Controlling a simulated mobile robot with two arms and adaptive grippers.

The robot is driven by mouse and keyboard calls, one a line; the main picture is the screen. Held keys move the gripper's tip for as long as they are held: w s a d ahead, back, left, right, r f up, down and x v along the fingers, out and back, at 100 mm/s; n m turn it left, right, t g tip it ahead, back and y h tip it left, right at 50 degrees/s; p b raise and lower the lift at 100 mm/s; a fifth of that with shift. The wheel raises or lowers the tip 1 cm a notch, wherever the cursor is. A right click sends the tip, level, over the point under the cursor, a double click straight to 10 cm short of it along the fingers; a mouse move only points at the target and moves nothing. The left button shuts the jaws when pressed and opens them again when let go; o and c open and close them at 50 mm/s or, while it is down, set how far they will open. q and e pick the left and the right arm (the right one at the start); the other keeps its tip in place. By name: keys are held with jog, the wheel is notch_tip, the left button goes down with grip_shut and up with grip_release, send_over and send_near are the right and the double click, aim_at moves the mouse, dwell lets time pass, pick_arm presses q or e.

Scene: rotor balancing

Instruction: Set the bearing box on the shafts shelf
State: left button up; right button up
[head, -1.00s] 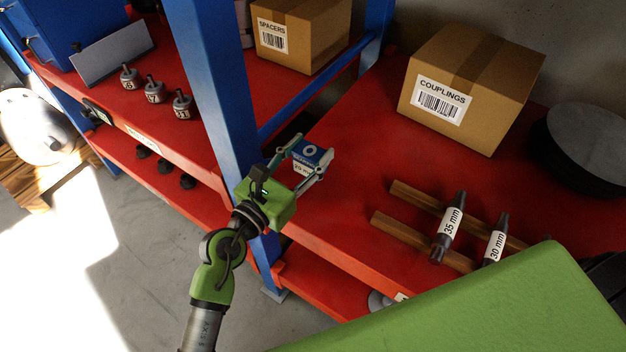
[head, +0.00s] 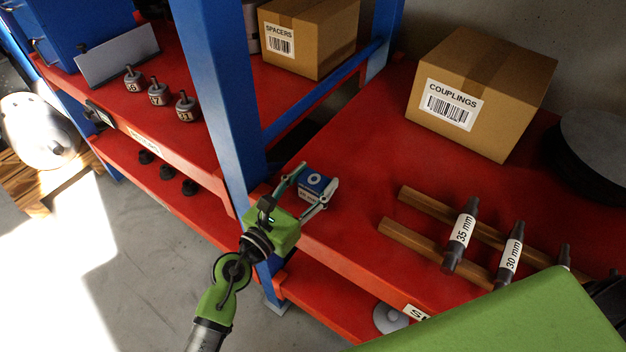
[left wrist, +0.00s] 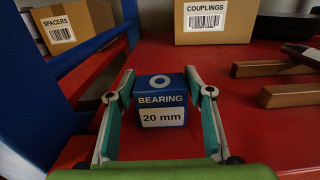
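The bearing box (head: 317,185) is small, blue and white, upright, and its label reads "BEARING 20 mm" in the left wrist view (left wrist: 161,108). The shafts shelf (head: 365,250) is the red deck at right, carrying labelled shafts. The box is over the shelf's left front part, low to the red surface; I cannot tell whether its base touches. My right gripper does not show in either view.
A blue post (head: 215,90) stands just left of my left gripper. The couplings carton (head: 480,95) is at the back of the shelf. Wooden rails (head: 420,235) with the 35 mm shaft (head: 461,238) and 30 mm shaft (head: 509,258) lie to the right. Red surface around the box is clear.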

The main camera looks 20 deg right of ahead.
pick_arm(q)
jog(key=shift+o, duration=0.5)
jog(key=shift+r, duration=0.15)
jog(key=b+v, duration=0.1)
jog(key=v, duration=1.1)
